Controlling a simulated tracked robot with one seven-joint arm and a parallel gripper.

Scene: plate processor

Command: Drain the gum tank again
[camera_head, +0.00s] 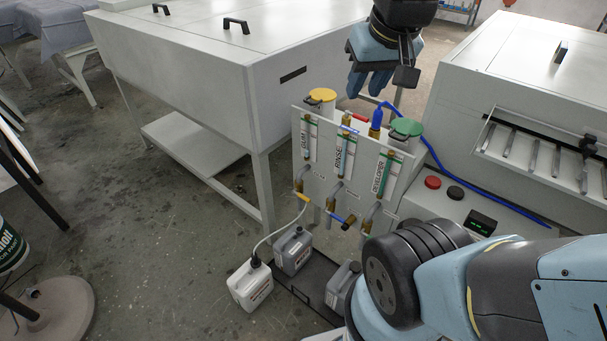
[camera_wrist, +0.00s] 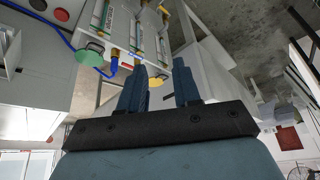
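The gum tank, leftmost on the white panel (camera_head: 309,173), is marked GUM and has a yellow lid (camera_head: 322,95); the lid also shows in the wrist view (camera_wrist: 158,81). Below its column, a short drain pipe carries a small yellow valve handle (camera_head: 301,198); whether it is open or closed I cannot tell. A pale hose (camera_head: 282,232) runs from there down to a white jug (camera_head: 250,286) on the floor. My gripper (camera_head: 372,88) hangs above and behind the panel, over the tank tops, touching nothing visible. In the wrist view its two blue fingers (camera_wrist: 160,90) are apart and empty.
RINSE and DEVELOPER columns stand right of GUM; the developer has a green lid (camera_head: 406,127). A blue valve handle (camera_head: 341,217) juts out below RINSE. Grey jugs (camera_head: 294,250) stand in a dark tray. Large white machines flank the panel.

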